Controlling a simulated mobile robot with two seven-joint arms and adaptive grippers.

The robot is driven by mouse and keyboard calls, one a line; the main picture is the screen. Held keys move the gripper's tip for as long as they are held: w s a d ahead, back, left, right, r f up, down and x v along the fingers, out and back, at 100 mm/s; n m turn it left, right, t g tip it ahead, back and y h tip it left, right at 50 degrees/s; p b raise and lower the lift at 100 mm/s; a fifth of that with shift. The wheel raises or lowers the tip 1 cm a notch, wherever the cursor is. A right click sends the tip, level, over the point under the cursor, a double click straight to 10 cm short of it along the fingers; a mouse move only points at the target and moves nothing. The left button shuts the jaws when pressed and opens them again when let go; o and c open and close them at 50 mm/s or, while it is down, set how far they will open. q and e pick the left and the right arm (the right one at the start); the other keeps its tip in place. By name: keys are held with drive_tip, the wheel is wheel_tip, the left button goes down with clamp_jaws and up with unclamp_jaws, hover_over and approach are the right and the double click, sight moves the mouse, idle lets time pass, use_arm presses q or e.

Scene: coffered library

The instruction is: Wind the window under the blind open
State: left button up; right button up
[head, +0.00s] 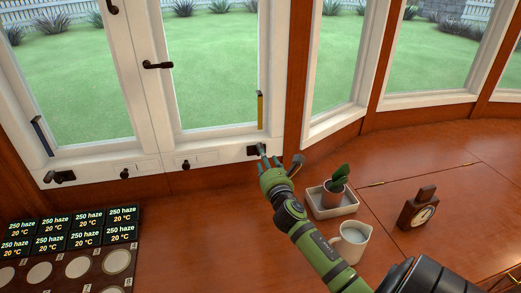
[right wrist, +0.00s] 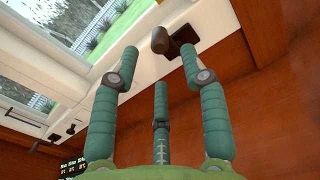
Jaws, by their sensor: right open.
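The window (head: 215,65) has a white frame and shows lawn through its panes. A dark crank (head: 254,149) sits on the sill at its lower right. In the right wrist view the crank's brown knob (right wrist: 160,39) lies just beyond and between the fingertips. My right gripper (head: 265,157), green with three fingers, is at this crank; it also shows in the right wrist view (right wrist: 160,62), spread open and not closed on the knob. Another dark crank (head: 60,177) is at the lower left. No blind is in view. My left gripper is not in view.
On the wooden counter (head: 230,235) stand a potted plant (head: 335,190) in a tray, a white jug (head: 350,243) and a small clock (head: 420,212), all near my right arm. Several dark display tiles (head: 72,230) are at left. A dark window handle (head: 157,65) sticks out mid-frame.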

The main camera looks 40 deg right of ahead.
drive_tip(key=b+x, duration=0.1)
drive_tip(key=x, duration=0.5)
drive_tip(key=shift+f, duration=0.1)
drive_tip(key=shift+c, duration=0.4)
clamp_jaws()
